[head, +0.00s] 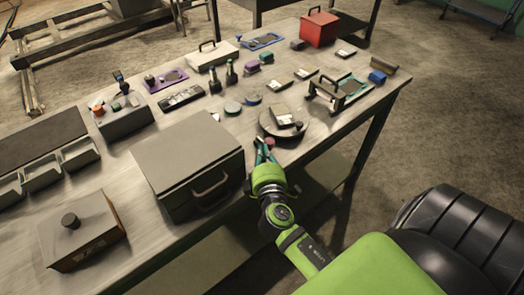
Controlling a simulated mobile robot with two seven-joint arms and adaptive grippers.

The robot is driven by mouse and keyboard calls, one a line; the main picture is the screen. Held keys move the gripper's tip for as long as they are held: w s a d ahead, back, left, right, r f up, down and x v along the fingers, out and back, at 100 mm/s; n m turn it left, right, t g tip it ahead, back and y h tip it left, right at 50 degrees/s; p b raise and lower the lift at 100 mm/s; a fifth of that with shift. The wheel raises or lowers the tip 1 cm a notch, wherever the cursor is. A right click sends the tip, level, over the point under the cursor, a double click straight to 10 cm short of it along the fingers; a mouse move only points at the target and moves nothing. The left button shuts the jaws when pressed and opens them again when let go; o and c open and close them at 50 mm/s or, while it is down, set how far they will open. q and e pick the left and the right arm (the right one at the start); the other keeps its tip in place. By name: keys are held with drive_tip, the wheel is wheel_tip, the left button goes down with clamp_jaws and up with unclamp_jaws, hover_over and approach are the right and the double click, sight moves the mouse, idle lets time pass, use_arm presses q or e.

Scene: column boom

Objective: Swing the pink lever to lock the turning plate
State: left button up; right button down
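The turning plate (267,124) is a dark round disc near the front edge of the workbench, right of centre. A small box with a light label (283,115) sits on it. A small pink part (270,141), which looks like the end of the pink lever, shows at the plate's near edge. My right gripper (265,147) reaches in from below with its teal fingers at this pink part. The fingers are small and overlap the pink part, so I cannot tell whether they touch or grip it. The rest of the lever is hidden or too small to see. My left gripper is not in view.
A large grey case (187,160) with a handle stands just left of my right gripper. A frame with a handle (340,93) stands right of the plate. Small boxes, round discs (233,107) and two dark bottles (231,73) lie behind. A red box (319,28) stands at the back.

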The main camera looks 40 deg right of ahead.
sight(273, 144)
drive_tip(key=shift+s+d+n+t+y+p, duration=0.2)
drive_tip(key=shift+d+n+t+y+p, duration=0.25)
drive_tip(key=shift+n+y, duration=0.45)
drive_tip(key=shift+s+d+y, duration=0.1)
drive_tip(key=shift+d+y, duration=0.15)
drive_tip(key=shift+y, duration=0.25)
drive_tip(key=shift+s+d+n+t+y, duration=0.1)
drive_tip(key=shift+d+n+t+y, duration=0.1)
drive_tip(key=shift+d+n+y, duration=0.3)
drive_tip(key=shift+s+d+n+t+y, duration=0.1)
drive_tip(key=shift+d+n+t+y, duration=0.05)
drive_tip(key=shift+n+y, duration=0.5)
drive_tip(key=shift+w+d+y, duration=0.1)
drive_tip(key=shift+d+y, duration=0.15)
drive_tip(key=shift+d, duration=0.25)
drive_tip(key=n+y, duration=0.1)
drive_tip(key=y, duration=0.1)
drive_tip(key=d+n+y, duration=0.1)
drive_tip(key=n+y, duration=0.1)
drive_tip(key=shift+d+y, duration=0.1)
drive_tip(key=shift+y, duration=0.2)
drive_tip(key=shift+w+d+n+y+b, duration=0.15)
drive_tip(key=shift+d+n+y+b, duration=0.3)
drive_tip(key=shift+n+y, duration=0.5)
drive_tip(key=shift+w+d, duration=0.25)
drive_tip(key=shift+d, duration=0.4)
drive_tip(key=shift+w+d, duration=0.1)
drive_tip(key=shift+d, duration=0.05)
